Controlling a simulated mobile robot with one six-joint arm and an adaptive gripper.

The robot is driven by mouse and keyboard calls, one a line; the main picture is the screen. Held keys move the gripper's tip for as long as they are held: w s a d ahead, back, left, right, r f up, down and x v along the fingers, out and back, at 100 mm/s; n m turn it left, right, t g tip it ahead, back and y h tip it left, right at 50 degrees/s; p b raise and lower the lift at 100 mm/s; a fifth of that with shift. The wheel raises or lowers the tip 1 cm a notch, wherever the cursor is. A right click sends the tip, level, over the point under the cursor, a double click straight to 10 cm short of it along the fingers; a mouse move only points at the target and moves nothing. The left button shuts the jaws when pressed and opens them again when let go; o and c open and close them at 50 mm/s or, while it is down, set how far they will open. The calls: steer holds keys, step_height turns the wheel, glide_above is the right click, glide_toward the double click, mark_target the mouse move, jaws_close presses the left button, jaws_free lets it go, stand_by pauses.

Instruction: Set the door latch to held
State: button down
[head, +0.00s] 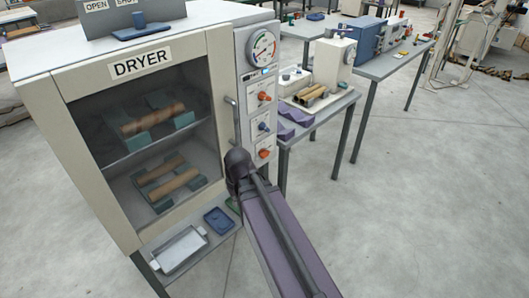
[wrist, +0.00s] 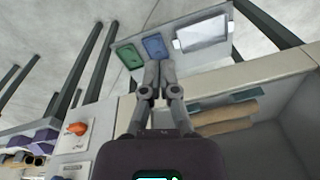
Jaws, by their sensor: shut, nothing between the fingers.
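The cream dryer (head: 45,88) has a glass-fronted door that looks shut in the head view. A vertical bar handle (head: 233,118) stands at the door's right edge. The grey side panel (head: 249,151) carries an upper orange knob (head: 264,96), a blue knob (head: 264,127) and a lower orange knob (head: 264,154). I cannot tell which part is the door latch or how it is set. My gripper (wrist: 159,72) is shut and empty in the wrist view, close to the door front. An orange knob (wrist: 78,128) is left of it there. In the head view my arm hides the fingers.
A low shelf below the dryer holds a metal tray (head: 180,248), a blue tray (head: 219,220) and a partly hidden green tray (head: 234,205). Rolls (head: 152,118) lie on racks behind the glass. A side table (head: 322,108) stands right. Open floor (head: 400,210) lies front right.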

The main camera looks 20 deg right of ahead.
steer(key=w+d+r+n+t+y, duration=0.1)
steer(key=w+d+r+t, duration=0.2)
steer(key=w+d, duration=0.5)
steer(key=w+d+r+n+t+y, duration=0.1)
steer(key=w+d+r+n+t, duration=0.1)
steer(key=w+d, duration=0.7)
steer(key=d+r+t, duration=0.1)
steer(key=d+t, duration=0.1)
steer(key=d, duration=0.4)
steer(key=shift+w+d+r+t+p, duration=0.15)
steer(key=shift+w+d+t+p, duration=0.15)
steer(key=shift+t+p, duration=0.1)
steer(key=shift+w+f, duration=0.1)
steer(key=shift+f, duration=0.1)
steer(key=b, duration=0.7)
glide_above(261, 153)
steer(key=s, duration=0.2)
steer(key=f, duration=0.4)
steer(key=d+f, duration=0.1)
steer(key=f, duration=0.2)
steer(key=shift+a+f+b, duration=0.1)
steer(key=shift+f+b, duration=1.75)
steer(key=shift+b, duration=0.15)
